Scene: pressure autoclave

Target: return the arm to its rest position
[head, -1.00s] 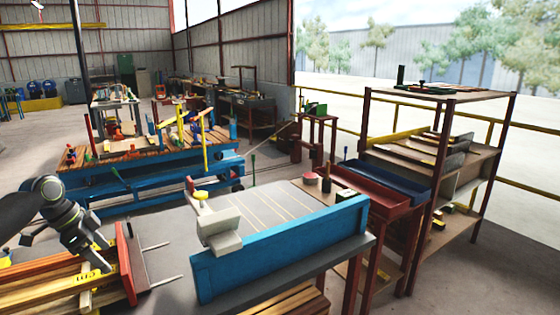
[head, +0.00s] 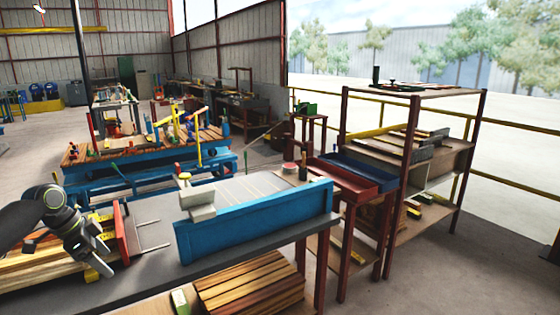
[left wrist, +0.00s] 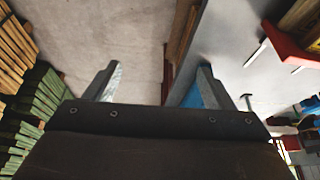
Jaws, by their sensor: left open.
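My left arm comes in from the left in the head view. Its gripper (head: 100,262) hangs at the near left, over or beside wooden strips and a red end plate (head: 121,232). In the left wrist view the two fingers of the gripper (left wrist: 152,85) stand wide apart with nothing between them. Pale floor and the grey edge of a bench top show past them. My right gripper is not in view. No autoclave can be made out in these frames.
A grey bench (head: 150,222) carries a blue long panel (head: 255,222) and a pale vise-like block (head: 197,200). Stacked planks (head: 250,285) lie below it. A shelf rack (head: 410,185) with red and blue trays (head: 350,178) stands at the right. Open floor lies at the lower right.

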